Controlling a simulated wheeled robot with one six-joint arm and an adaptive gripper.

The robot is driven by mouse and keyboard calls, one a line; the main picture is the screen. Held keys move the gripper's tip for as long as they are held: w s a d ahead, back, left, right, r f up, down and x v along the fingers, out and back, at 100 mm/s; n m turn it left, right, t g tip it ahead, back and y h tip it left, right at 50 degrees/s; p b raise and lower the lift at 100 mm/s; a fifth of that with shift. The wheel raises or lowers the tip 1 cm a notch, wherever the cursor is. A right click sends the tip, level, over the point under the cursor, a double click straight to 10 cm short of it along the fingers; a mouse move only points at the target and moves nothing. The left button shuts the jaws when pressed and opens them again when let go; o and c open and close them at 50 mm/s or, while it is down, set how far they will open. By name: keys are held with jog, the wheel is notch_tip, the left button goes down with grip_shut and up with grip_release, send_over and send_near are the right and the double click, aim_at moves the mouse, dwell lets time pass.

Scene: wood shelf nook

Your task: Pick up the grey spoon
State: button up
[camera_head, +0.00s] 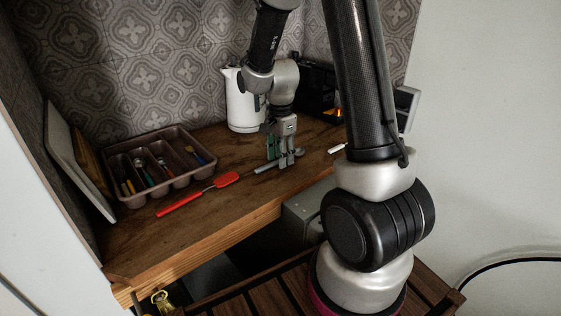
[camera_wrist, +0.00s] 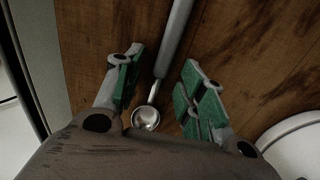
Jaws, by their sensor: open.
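The grey spoon lies on the wooden counter; its handle (camera_head: 264,169) shows in the head view, with the gripper in front of part of it. In the wrist view the round metal bowl (camera_wrist: 146,118) is close to the palm, and the thick grey handle (camera_wrist: 174,38) runs up and away to the top edge. My gripper (camera_head: 285,162) points down over the spoon. In the wrist view my gripper (camera_wrist: 162,62) is open, with green-padded fingers on either side of the spoon. Gaps show between both fingers and the spoon.
A red spatula (camera_head: 228,179) lies left of the spoon. A cutlery tray (camera_head: 190,178) with several utensils stands farther left, near boards (camera_head: 72,158) leaning on the wall. A white kettle (camera_head: 241,103) and a black appliance (camera_head: 316,88) stand behind. The counter's front edge is near.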

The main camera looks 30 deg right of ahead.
grip_shut()
notch_tip(320, 180, up, 10)
dwell(0.6)
